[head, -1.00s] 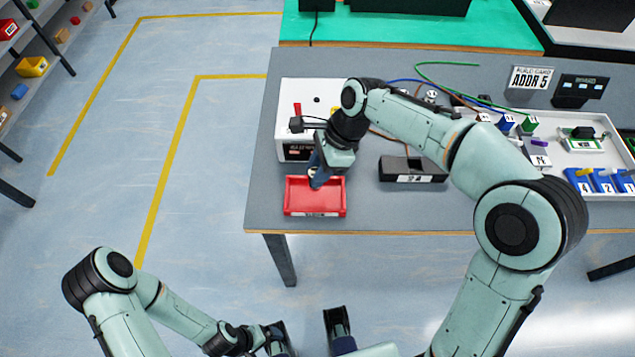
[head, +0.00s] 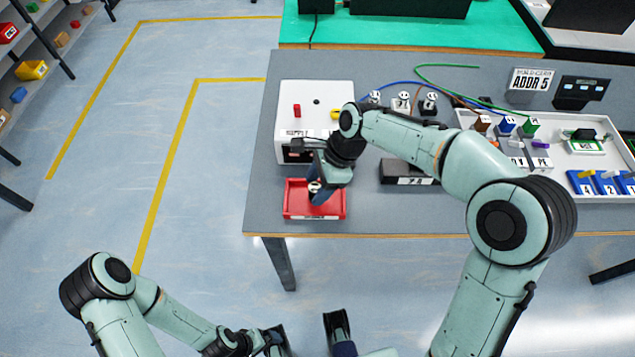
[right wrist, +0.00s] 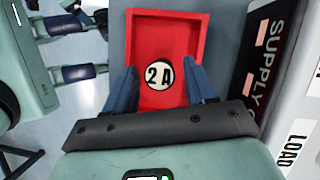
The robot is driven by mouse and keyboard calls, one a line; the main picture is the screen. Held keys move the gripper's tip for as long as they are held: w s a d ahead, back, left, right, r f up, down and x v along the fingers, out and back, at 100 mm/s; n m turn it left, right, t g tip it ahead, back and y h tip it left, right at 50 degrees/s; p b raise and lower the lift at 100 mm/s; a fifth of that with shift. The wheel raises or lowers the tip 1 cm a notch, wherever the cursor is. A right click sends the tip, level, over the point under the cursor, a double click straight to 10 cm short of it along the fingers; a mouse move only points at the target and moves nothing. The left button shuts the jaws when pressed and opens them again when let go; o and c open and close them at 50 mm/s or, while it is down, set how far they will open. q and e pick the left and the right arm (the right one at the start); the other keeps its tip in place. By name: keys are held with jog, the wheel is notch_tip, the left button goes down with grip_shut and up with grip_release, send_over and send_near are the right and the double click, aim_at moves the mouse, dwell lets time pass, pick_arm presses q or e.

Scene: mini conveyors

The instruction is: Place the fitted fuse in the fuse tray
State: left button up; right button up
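The red fuse tray (head: 289,204) stands near the front left of the grey table. It also shows in the right wrist view (right wrist: 171,23). The fuse, with a round white top marked "2 A" (right wrist: 158,73), is inside the tray; its lower body is hidden beneath its top. My right gripper (head: 321,192) reaches down into the tray. In the right wrist view its blue fingers (right wrist: 163,80) are apart on either side of the fuse, with a gap to its white top on each side.
The white supply box (head: 338,93) stands just behind the tray. A black block (head: 405,180) lies to the right of it. Several round white-topped pieces (head: 403,98) stand farther back. A white tray of parts (head: 570,195) is at the right. The table's front edge is close before the red tray.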

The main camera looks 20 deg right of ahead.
jog(key=p+v, duration=0.2)
jog(key=v, duration=1)
jog(key=shift+r, duration=0.2)
jog(key=shift+s, duration=0.1)
